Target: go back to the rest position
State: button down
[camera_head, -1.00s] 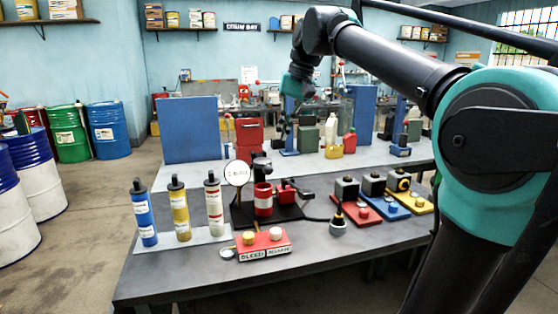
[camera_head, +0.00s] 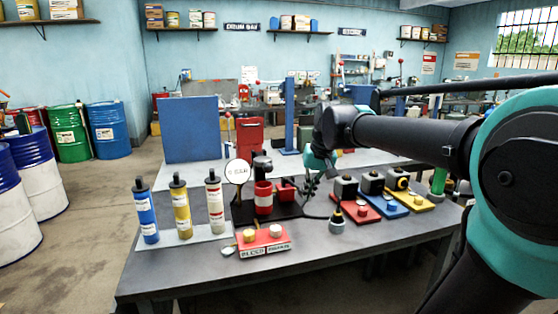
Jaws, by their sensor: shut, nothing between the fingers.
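My gripper (camera_head: 311,190) hangs at the end of my arm, pointing down over the grey table (camera_head: 200,277). In the picture it is just right of the red can stand and left of the red block. Its dark fingers are small here; they look shut with nothing held. How high they are above the table is hard to tell. My arm comes in from the right edge.
Blue, yellow and white cylinders (camera_head: 181,208) stand at the left. Red, blue and yellow blocks (camera_head: 408,200) are at the right. A blue panel (camera_head: 190,129) stands behind.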

jog(key=s+d+f+h, duration=0.1)
jog(key=s+d+f, duration=0.4)
jog(key=s+f, duration=0.3)
jog(key=s+d+f+t+h, duration=0.1)
jog(key=s+d+f, duration=0.4)
jog(key=f, duration=1.1)
jog(key=s, duration=0.3)
jog(key=shift+d+f, duration=0.15)
jog(key=shift+f, duration=0.1)
